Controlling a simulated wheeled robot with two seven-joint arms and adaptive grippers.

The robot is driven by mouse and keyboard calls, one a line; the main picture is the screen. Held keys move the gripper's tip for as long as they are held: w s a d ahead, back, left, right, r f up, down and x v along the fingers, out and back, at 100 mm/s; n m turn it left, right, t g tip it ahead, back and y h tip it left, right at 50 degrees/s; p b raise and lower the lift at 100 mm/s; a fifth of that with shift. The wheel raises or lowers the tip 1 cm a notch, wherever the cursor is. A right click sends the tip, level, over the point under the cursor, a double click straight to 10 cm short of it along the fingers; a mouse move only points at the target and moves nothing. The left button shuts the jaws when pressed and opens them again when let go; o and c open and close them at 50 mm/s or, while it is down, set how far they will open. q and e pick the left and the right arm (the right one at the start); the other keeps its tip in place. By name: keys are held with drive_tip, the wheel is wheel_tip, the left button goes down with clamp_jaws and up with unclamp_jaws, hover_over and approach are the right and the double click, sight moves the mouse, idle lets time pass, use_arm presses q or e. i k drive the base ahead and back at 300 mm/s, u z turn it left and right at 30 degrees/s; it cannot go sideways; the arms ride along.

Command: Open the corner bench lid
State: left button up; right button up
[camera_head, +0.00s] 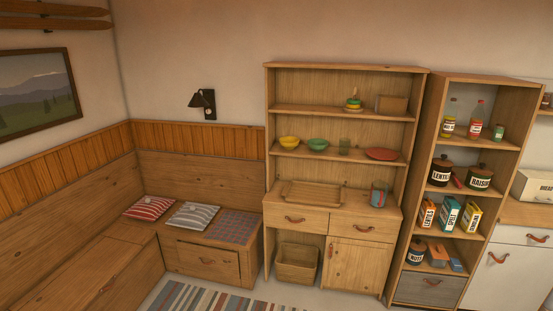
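The wooden corner bench (110,262) runs along the left wall and turns along the back wall. Its long seat (85,272) on the left lies flat, with a seam near its far end; no raised lid shows. A small reddish pull (103,290) shows at that seat's front edge, too small to make out well. A red striped cushion (150,207), a grey striped cushion (191,216) and a plaid mat (235,226) lie on the corner and short seat. Neither gripper is in view.
A wooden hutch (330,251) with dishes and a bin (296,264) stands right of the bench. A shelf unit (398,262) with jars and white cabinets (510,275) stand farther right. A striped rug (195,298) lies on the floor before the bench.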

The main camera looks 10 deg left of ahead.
sight(75, 289)
drive_tip(key=u, duration=0.3)
drive_tip(key=i, duration=1.6)
drive_tip(key=u, duration=1.75)
drive_tip(key=i, duration=1.3)
drive_tip(key=u, duration=0.85)
